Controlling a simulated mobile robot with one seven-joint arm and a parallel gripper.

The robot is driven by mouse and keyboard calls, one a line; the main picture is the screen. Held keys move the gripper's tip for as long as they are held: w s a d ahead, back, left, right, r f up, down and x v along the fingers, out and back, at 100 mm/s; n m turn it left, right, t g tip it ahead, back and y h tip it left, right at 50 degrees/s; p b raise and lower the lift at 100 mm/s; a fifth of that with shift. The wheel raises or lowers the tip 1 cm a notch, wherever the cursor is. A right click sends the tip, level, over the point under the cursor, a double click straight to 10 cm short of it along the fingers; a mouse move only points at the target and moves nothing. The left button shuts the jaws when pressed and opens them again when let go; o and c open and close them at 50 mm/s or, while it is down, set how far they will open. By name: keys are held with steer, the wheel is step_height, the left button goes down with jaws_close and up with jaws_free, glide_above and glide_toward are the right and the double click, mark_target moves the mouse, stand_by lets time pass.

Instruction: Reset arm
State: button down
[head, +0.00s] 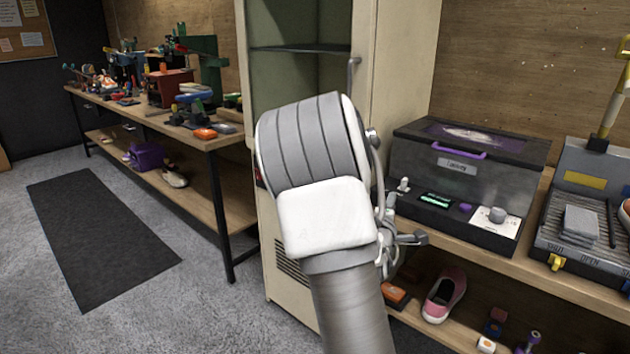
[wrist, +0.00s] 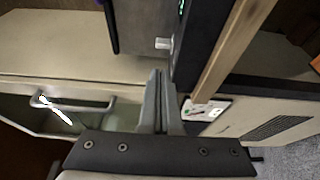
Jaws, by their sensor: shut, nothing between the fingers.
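My gripper (wrist: 158,76) points up in the wrist view, its two grey fingers together and empty. In the head view my own arm rises in the middle and hides most of what is behind it; I cannot make out the fingertips there. The fingers appear close to the cream cabinet and the workbench edge; the wrist view shows the cabinet's metal handle (wrist: 72,104) to their left. I cannot tell whether they touch anything.
The cream cabinet (head: 398,60) stands behind my arm. Right of it, a dark machine (head: 470,170) with a purple handle sits on a bench, beside an open grey case (head: 580,175). A pink sneaker (head: 444,295) is below.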

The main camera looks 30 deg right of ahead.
steer(key=s+a+r+m+g+y, duration=0.1)
steer(key=s+a+m+y, duration=0.15)
steer(key=a+y, duration=0.6)
steer(key=s+a+r+m+g+y, duration=0.1)
steer(key=s+a+r+m+y, duration=0.2)
steer(key=a, duration=1.1)
steer(key=s+a+m+g+y, duration=0.1)
steer(key=s+a+g, duration=0.1)
steer(key=s+a, duration=0.55)
steer(key=s+a+m+g+y, duration=0.15)
steer(key=s+a, duration=0.35)
steer(key=s, duration=0.5)
step_height(320, 180, up, 21)
steer(key=s+p, duration=0.1)
steer(key=p, duration=2)
steer(key=shift+s+r+g+h, duration=0.2)
steer(key=shift+g+h, duration=0.1)
steer(key=shift+g, duration=0.15)
